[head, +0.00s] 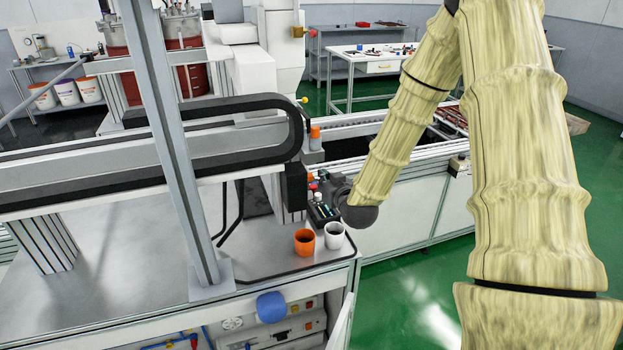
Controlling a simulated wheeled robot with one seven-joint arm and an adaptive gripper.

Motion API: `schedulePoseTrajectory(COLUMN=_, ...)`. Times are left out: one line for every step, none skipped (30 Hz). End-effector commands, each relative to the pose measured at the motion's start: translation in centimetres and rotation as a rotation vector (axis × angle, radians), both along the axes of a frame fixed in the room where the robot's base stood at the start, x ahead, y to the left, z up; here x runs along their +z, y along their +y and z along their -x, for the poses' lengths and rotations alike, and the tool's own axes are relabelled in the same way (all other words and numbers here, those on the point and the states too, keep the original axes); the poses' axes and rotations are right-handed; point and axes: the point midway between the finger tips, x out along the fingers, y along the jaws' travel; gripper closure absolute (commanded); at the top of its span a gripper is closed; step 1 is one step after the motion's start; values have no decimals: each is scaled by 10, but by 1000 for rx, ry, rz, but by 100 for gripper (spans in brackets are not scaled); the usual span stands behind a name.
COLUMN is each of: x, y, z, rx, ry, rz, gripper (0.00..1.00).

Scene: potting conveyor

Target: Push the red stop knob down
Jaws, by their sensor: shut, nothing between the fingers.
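A small red piece (312,186), which may be the red stop knob, shows beside the dark end of my arm, above the black holder on the bench. It is too small and partly covered for me to be sure. My gripper (326,181) is a small dark grey shape at the end of the arm, close to this red piece in the picture. It is shut and empty. I cannot tell whether it touches the red piece.
An orange cup (304,242) and a white cup (334,236) stand near the bench's front corner. A black holder (321,213) is behind them. A grey upright post (172,140) and a black cable chain (230,106) stand to the left. A conveyor frame (412,198) runs behind.

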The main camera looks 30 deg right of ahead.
Motion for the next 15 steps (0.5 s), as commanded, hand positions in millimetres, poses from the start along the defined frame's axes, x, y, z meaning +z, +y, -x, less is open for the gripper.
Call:
schedulePoseTrajectory(x=0, y=-2, z=2, rx=-3, ry=0, rz=0, gripper=100)
schedulePoseTrajectory(x=0, y=-3, z=2, rx=-5, ry=0, rz=-1, gripper=100)
schedulePoseTrajectory(x=0, y=-4, z=3, rx=-6, ry=0, rz=0, gripper=100)
schedulePoseTrajectory(x=0, y=-5, z=3, rx=-6, ry=0, rz=0, gripper=100)
schedulePoseTrajectory(x=0, y=-5, z=2, rx=-6, ry=0, rz=0, gripper=100)
schedulePoseTrajectory(x=0, y=-5, z=1, rx=-6, ry=0, rz=0, gripper=100)
schedulePoseTrajectory(x=0, y=-6, z=0, rx=-7, ry=0, rz=0, gripper=100)
schedulePoseTrajectory(x=0, y=-6, z=-1, rx=-7, ry=0, rz=0, gripper=100)
schedulePoseTrajectory(x=-1, y=-7, z=-5, rx=-7, ry=-1, rz=0, gripper=100)
schedulePoseTrajectory(x=-1, y=-7, z=-7, rx=-6, ry=-1, rz=0, gripper=100)
schedulePoseTrajectory(x=-2, y=-8, z=-10, rx=-6, ry=0, rz=0, gripper=100)
schedulePoseTrajectory(x=-3, y=-8, z=-14, rx=-6, ry=1, rz=-1, gripper=100)
schedulePoseTrajectory(x=-4, y=-9, z=-18, rx=-6, ry=1, rz=-1, gripper=100)
schedulePoseTrajectory(x=-4, y=-10, z=-22, rx=-6, ry=1, rz=-1, gripper=100)
schedulePoseTrajectory(x=-6, y=-11, z=-27, rx=-6, ry=1, rz=0, gripper=100)
